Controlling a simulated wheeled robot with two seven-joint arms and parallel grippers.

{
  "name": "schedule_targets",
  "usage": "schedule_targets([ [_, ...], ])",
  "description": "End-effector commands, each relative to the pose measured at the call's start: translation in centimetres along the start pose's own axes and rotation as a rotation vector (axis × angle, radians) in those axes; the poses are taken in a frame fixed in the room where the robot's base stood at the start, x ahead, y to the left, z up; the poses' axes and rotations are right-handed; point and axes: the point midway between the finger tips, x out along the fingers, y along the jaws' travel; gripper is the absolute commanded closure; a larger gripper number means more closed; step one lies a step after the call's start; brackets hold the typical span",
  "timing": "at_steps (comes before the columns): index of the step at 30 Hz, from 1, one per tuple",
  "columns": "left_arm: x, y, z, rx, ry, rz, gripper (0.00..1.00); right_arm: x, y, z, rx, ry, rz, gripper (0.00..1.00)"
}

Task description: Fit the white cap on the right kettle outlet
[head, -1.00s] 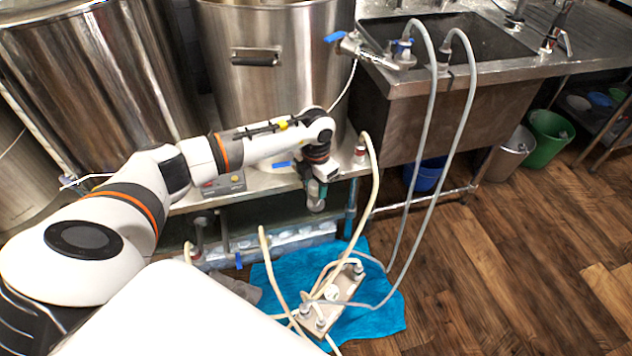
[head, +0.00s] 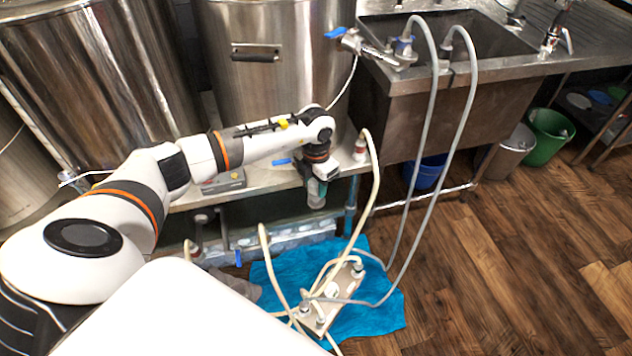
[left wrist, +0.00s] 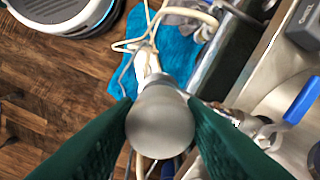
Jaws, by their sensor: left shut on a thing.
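My left gripper (head: 316,190) is shut on a pale, grey-white rounded cap (left wrist: 160,118), which sits between its two green fingers in the left wrist view. The gripper points down, just in front of the steel shelf edge under the right kettle (head: 275,75). A blue valve lever (head: 282,161) shows beside my wrist; it is also in the left wrist view (left wrist: 303,98), to the right of the cap. A metal fitting (left wrist: 243,122) lies near the right finger and is partly hidden by it. The cap and this fitting look apart. The outlet's mouth is hidden. My right gripper is not in view.
The left kettle (head: 90,90) and a sink (head: 460,110) flank the right kettle. Pale hoses run down to a plate pump unit (head: 333,296) on a blue cloth (head: 385,310). A hose fitting (head: 361,148) stands right of my gripper.

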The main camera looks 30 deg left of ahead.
Motion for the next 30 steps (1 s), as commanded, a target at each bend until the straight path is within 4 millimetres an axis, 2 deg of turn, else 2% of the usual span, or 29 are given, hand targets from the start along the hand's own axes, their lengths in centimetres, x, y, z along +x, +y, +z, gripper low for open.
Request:
schedule_targets([
  [30,2.9,0.0,0.0,0.000,-0.001,0.000,0.87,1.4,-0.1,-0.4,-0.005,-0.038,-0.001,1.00],
])
